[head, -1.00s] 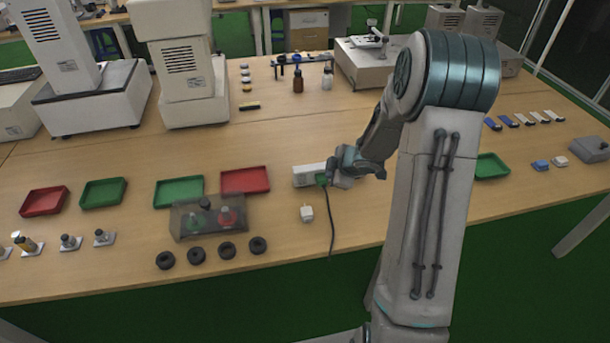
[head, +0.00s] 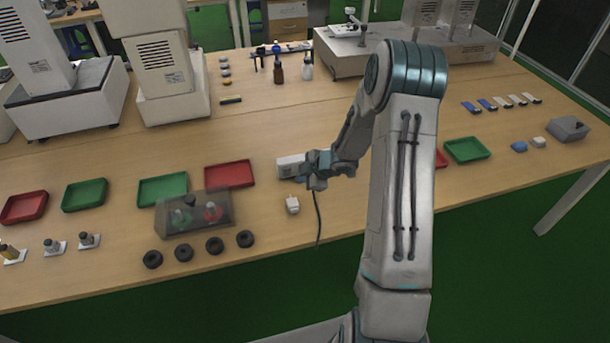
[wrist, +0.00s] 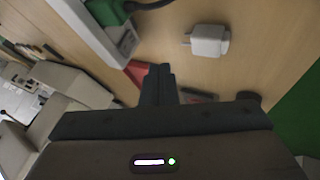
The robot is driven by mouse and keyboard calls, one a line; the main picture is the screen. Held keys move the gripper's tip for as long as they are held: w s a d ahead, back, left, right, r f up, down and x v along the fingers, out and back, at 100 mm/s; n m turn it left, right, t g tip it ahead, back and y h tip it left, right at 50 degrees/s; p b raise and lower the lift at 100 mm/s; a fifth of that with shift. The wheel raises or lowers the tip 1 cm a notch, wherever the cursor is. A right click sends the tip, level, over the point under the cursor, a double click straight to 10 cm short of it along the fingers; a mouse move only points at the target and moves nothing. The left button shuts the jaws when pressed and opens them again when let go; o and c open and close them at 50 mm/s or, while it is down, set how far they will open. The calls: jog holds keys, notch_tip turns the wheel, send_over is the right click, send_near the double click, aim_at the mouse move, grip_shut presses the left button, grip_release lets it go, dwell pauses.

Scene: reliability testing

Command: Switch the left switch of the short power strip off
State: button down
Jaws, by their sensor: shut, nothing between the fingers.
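The white power strip (head: 288,166) lies on the table, left of my gripper (head: 312,182) in the head view; its right end is hidden behind the gripper. In the wrist view, the strip (wrist: 88,28) runs along the upper left, with a green plug (wrist: 106,12) and dark cable at its end. The switches and their positions are too small or hidden to tell. My gripper shows its closed, empty fingers (wrist: 158,82) in the wrist view, close to the strip's near end; I cannot tell whether they touch.
A white plug adapter (head: 292,205) lies in front of the strip, also seen in the wrist view (wrist: 208,40). A red tray (head: 230,174) stands left of the strip. A translucent box (head: 170,222) and black rings (head: 215,245) are at the front left.

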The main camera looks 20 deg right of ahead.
aim_at(287, 172)
jog(key=x, duration=0.5)
jog(key=shift+w+a+f, duration=0.1)
jog(key=shift+a+f, duration=0.05)
jog(key=shift+f, duration=0.15)
jog(key=shift+w+r+p, duration=0.15)
jog(key=shift+w+p, duration=0.2)
jog(key=shift+w, duration=0.2)
jog(key=shift+w+r+p, duration=0.2)
jog(key=shift+w+p, duration=0.15)
jog(key=shift+w, duration=0.25)
jog(key=shift+w+p, duration=0.4)
jog(key=shift+w, duration=0.55)
